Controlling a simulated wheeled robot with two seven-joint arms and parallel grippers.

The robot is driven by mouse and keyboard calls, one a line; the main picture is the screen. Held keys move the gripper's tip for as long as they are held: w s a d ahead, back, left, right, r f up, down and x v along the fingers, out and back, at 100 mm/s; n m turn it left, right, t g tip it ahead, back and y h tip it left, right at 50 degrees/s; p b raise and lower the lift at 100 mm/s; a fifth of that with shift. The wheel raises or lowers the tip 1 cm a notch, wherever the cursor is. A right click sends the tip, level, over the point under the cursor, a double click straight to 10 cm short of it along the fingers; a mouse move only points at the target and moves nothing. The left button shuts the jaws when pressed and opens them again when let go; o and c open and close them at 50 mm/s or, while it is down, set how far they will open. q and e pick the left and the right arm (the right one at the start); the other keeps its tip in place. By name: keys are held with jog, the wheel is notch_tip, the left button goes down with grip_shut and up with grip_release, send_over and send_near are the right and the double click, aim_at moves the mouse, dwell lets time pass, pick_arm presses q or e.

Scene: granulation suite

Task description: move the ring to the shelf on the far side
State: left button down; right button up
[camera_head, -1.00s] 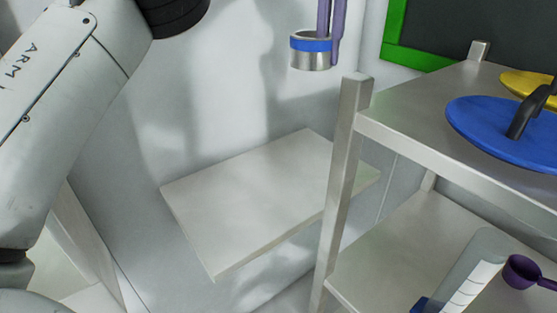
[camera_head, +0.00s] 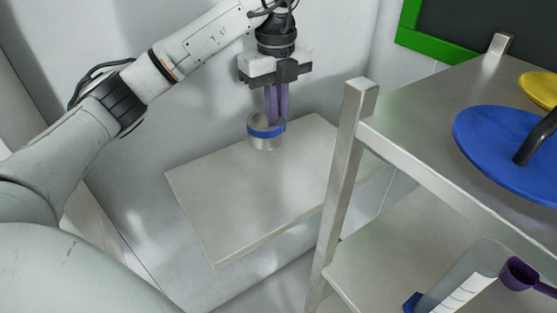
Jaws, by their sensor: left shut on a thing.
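The ring (camera_head: 266,142) is a short silvery metal band with a blue stripe round its upper part. My left gripper (camera_head: 269,120) points down with its purple fingers shut on the ring's wall. The ring hangs upright over the back part of a pale wall shelf (camera_head: 225,205); I cannot tell whether it touches the surface. The rest of that shelf is bare. My right gripper is not in view.
A metal rack stands close on the right, with its post (camera_head: 345,170) beside the shelf. Its top bears a blue lid (camera_head: 490,150) with a dark handle and a yellow disc (camera_head: 542,88). Its lower level holds a clear measuring cylinder (camera_head: 468,282) and a purple scoop (camera_head: 518,273).

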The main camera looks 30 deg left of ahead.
pick_arm(q)
jog(key=b, duration=0.1)
send_over(276, 168)
notch_tip(276, 168, down, 5)
jog(key=shift+s+d+f, duration=0.1)
jog(key=shift+d+f, duration=0.05)
jog(key=shift+f+p, duration=0.3)
jog(key=shift+f, duration=1.9)
jog(key=shift+f, duration=0.1)
jog(key=c, duration=2.3)
grip_release()
jog(key=o, duration=0.4)
jog(key=shift+c, duration=0.2)
jog(key=shift+r, duration=3.85)
